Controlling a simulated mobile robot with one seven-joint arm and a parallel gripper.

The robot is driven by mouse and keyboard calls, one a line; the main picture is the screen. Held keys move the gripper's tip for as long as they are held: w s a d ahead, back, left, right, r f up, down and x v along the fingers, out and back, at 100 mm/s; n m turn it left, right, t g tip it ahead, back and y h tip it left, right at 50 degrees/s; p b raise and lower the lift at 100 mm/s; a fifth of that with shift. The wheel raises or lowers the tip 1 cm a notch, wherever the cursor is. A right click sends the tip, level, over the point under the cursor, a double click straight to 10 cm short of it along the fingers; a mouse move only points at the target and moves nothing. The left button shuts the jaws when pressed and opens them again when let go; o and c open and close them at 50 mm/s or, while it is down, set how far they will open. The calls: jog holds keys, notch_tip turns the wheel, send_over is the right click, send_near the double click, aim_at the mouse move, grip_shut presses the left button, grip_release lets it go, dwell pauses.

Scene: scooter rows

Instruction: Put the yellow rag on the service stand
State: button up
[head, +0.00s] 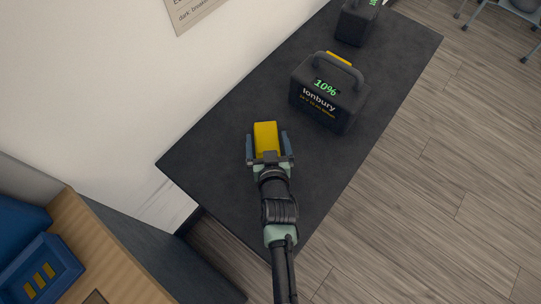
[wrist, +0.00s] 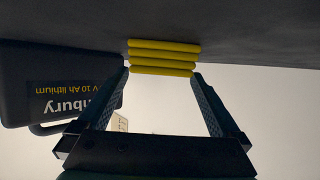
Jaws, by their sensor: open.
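The yellow rag (head: 266,138) is a folded pad lying on the dark bench (head: 225,150), near its left edge in the head view. In the wrist view the rag (wrist: 163,58) shows several stacked folds and sits against the dark surface. My gripper (head: 267,134) is open, with one finger on each side of the rag. In the wrist view my gripper (wrist: 162,74) has its fingertips close beside the rag's two ends; whether they touch it I cannot tell. A light-framed stand (head: 497,12) is partly visible at the top right; I cannot tell if it is the service stand.
A dark battery case (head: 328,95) reading 10% stands on the bench beyond the rag; it also shows in the wrist view (wrist: 60,85). Another case (head: 356,22) stands farther back. Blue bins (head: 40,268) are at lower left. The wooden floor (head: 450,180) at right is clear.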

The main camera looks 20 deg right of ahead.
jog(key=v, duration=0.3)
jog(key=p+v, duration=0.1)
jog(key=v, duration=0.6)
jog(key=shift+r+p, duration=0.4)
jog(key=w+r+n+t, duration=0.1)
jog(key=w+r+t, duration=0.1)
jog(key=w+r, duration=0.5)
jog(key=w+r+t, duration=0.2)
jog(key=w+r, duration=0.1)
jog(key=r, duration=0.7)
jog(key=w+a+r+n+t+y, duration=0.1)
jog(key=w+a+r+t, duration=0.1)
jog(key=r, duration=1)
jog(key=w+a+r+t+y, duration=0.1)
jog(key=a+r+t, duration=0.1)
jog(key=r, duration=1)
jog(key=s+a+r+t, duration=0.1)
jog(key=s+r, duration=0.3)
jog(key=r, duration=0.4)
jog(key=s+a+r+t, duration=0.2)
jog(key=s+r+t, duration=0.1)
jog(key=r, duration=0.6)
jog(key=s+a+r+t, duration=0.2)
jog(key=s+r, duration=0.4)
jog(key=r, duration=0.3)
jog(key=shift+r+y, duration=0.2)
jog(key=shift+y, duration=0.2)
